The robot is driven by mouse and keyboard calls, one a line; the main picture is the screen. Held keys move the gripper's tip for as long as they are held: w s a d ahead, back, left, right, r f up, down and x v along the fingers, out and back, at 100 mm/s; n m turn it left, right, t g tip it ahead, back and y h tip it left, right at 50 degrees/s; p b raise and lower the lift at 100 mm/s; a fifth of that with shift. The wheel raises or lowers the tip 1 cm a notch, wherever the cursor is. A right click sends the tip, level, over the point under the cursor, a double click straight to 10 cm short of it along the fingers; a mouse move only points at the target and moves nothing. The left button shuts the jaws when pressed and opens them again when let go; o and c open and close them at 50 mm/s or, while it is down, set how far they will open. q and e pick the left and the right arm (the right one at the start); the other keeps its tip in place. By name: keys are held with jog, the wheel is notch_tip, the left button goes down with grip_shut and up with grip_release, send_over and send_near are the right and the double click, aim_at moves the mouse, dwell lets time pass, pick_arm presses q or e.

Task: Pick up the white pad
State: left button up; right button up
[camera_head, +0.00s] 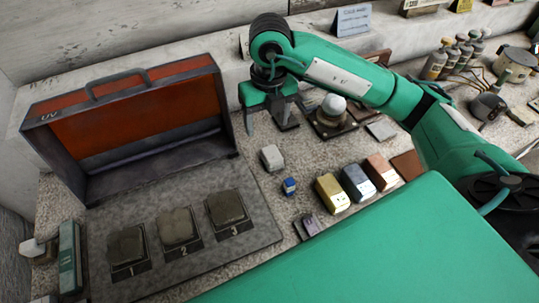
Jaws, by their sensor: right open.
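A small off-white block (271,157), which looks like the white pad, lies on the speckled counter right of the red-lined case. A flat pale square (381,129) lies farther right, so I cannot fully tell which one is the pad. My right gripper (268,118) is open and empty, pointing down above and behind the off-white block, apart from it. My right arm reaches in from the right. My left gripper is not in view.
A white ball (334,104) sits on a dark stand right of the gripper. A small blue item (289,186) and yellow (331,193), blue-grey (357,182) and copper (381,171) blocks stand nearby. An open case (130,125) and a numbered grey board (215,253) fill the left.

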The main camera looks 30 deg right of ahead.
aim_at(272, 153)
jog(key=f, duration=0.5)
jog(key=d+f, duration=0.1)
jog(key=f, duration=0.2)
jog(key=shift+f, duration=0.1)
jog(key=shift+f+p, duration=0.35)
jog(key=shift+f, duration=0.25)
jog(key=f, duration=0.3)
jog(key=shift+s+d+f+p, duration=0.15)
jog(key=shift+s+d+p, duration=0.05)
jog(key=shift+p, duration=0.2)
jog(key=shift+f, duration=0.45)
jog(key=shift+c, duration=0.3)
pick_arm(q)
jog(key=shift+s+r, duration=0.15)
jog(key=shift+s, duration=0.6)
pick_arm(e)
jog(key=shift+w, duration=0.1)
jog(key=c, duration=1)
